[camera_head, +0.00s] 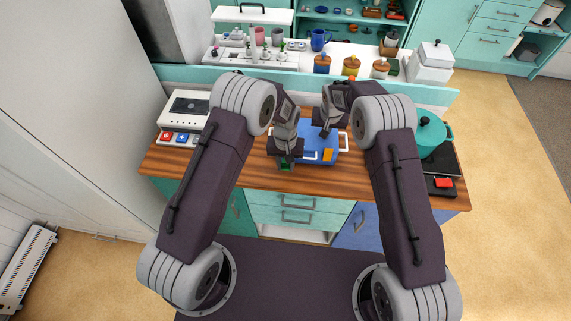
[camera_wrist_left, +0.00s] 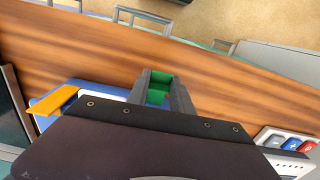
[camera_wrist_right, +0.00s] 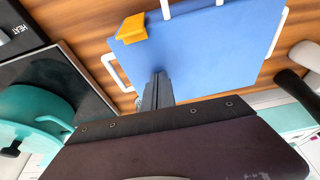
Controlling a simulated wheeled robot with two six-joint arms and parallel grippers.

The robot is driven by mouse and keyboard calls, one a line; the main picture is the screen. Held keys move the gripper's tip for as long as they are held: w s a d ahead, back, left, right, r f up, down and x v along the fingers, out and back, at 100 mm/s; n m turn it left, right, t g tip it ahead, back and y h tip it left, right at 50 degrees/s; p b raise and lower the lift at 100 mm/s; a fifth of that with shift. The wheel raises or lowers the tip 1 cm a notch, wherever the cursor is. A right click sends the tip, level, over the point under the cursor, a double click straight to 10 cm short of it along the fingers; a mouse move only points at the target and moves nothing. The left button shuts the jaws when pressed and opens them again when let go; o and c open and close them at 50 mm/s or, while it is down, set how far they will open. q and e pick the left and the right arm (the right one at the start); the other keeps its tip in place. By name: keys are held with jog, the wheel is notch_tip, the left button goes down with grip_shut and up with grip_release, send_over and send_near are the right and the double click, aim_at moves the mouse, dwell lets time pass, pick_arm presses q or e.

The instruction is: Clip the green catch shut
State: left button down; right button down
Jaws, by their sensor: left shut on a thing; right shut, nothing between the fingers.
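A blue case (camera_head: 310,139) with white handles lies on the wooden counter. An orange catch (camera_head: 328,155) sits at its front edge; it also shows in the left wrist view (camera_wrist_left: 55,101) and the right wrist view (camera_wrist_right: 131,28). My left gripper (camera_head: 285,160) is at the front left of the case. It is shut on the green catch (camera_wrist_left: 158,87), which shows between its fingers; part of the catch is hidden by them. My right gripper (camera_wrist_right: 159,76) is shut and empty, over the blue lid (camera_wrist_right: 205,48). Whether it touches the lid, I cannot tell.
A teal pot (camera_head: 431,134) stands on a dark hob at the right. A white appliance (camera_head: 188,107) and a panel of coloured buttons (camera_head: 181,138) are at the left. Jars (camera_head: 351,66) stand behind on the raised ledge. The counter's front strip (camera_head: 225,170) is mostly bare.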

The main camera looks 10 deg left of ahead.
dwell(0.8)
pick_arm(q)
jog(key=shift+w+r+g, duration=0.1)
jog(key=shift+w+g, duration=0.2)
jog(key=shift+g, duration=0.2)
jog(key=shift+w+r+g, duration=0.3)
jog(key=shift+r+g, duration=0.15)
jog(key=shift+g, duration=0.55)
jog(key=c, duration=1.1)
grip_release()
jog(key=v, duration=1.2)
jog(key=shift+s+a+r, duration=0.1)
